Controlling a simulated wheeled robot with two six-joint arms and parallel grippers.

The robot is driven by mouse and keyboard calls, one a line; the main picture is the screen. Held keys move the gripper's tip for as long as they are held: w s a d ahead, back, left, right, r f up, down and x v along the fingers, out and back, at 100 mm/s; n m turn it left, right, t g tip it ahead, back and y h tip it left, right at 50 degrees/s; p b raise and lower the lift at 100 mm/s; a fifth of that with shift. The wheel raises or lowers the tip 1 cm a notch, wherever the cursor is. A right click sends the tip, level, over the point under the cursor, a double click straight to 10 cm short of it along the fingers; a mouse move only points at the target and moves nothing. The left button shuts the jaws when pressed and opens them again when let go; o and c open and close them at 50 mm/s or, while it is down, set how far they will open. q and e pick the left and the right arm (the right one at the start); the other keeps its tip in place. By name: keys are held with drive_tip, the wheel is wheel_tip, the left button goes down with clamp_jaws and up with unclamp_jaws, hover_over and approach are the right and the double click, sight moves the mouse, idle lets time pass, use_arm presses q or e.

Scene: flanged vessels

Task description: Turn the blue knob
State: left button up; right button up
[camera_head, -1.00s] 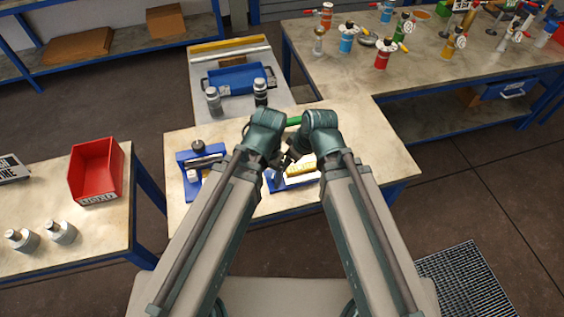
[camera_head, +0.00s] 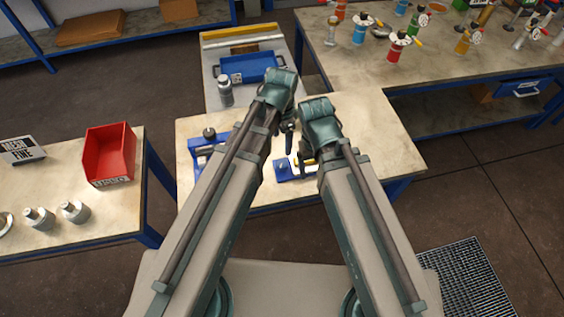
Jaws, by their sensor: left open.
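I cannot pick out a blue knob for certain. A blue-bodied fitting (camera_head: 360,32) with a pale handwheel stands on the back right bench, far from both grippers. A blue fixture (camera_head: 284,170) lies on the near table below my grippers, partly hidden by my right arm. A second blue fixture with a dark round knob (camera_head: 209,133) on top is at the table's left, partly behind my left arm. My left gripper (camera_head: 289,148) is open, pointing down over the table near the first fixture. My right gripper (camera_head: 304,163) is mostly hidden behind its arm.
A blue tray (camera_head: 247,77) and a grey bottle (camera_head: 225,92) are at the back. A red bin (camera_head: 110,153) and several metal parts stand on the left bench. Red (camera_head: 397,48) and yellow (camera_head: 463,43) fittings crowd the back right bench. The table's right part is clear.

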sight(282, 163)
use_arm(q)
wheel_tip(282, 163, down, 12)
drive_tip(key=b, duration=1.1)
drive_tip(key=shift+f+b, duration=0.2)
drive_tip(key=shift+b, duration=0.15)
clamp_jaws()
